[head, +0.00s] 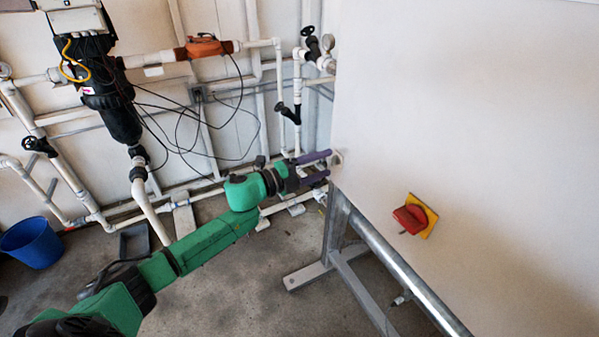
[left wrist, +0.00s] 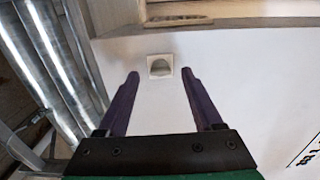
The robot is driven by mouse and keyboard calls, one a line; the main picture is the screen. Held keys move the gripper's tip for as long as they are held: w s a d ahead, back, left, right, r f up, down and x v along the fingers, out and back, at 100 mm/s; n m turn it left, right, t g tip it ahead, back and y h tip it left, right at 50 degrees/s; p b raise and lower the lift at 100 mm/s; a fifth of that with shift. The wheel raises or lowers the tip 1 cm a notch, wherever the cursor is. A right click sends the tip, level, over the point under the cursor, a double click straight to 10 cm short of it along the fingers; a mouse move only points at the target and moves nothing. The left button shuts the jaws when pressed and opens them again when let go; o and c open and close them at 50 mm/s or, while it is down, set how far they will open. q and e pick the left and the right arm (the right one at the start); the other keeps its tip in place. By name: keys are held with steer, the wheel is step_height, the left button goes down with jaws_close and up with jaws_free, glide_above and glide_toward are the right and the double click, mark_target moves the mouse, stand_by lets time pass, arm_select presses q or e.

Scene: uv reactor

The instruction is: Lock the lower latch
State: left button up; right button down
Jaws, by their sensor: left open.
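The lower latch (left wrist: 160,66) is a small pale square fitting with a rounded recess on the white cabinet face. It lies ahead of and between the fingertips of my left gripper (left wrist: 158,75) in the left wrist view, with no visible contact. In the head view the latch (head: 337,158) is a small light spot at the cabinet's left edge. My left gripper (head: 328,164) has purple fingers, is open and empty, and points at it. Whether the latch is locked cannot be told. My right gripper is not in view.
The white cabinet (head: 470,120) fills the right side, with a red rotary switch (head: 410,218) on a yellow plate. A metal frame (head: 390,262) supports it. Pipes and a black filter housing (head: 112,105) line the wall. A blue bucket (head: 31,243) stands at left.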

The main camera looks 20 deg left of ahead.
arm_select(q)
steer(key=b+v, duration=0.2)
steer(key=v, duration=1.1)
steer(key=shift+a, duration=0.1)
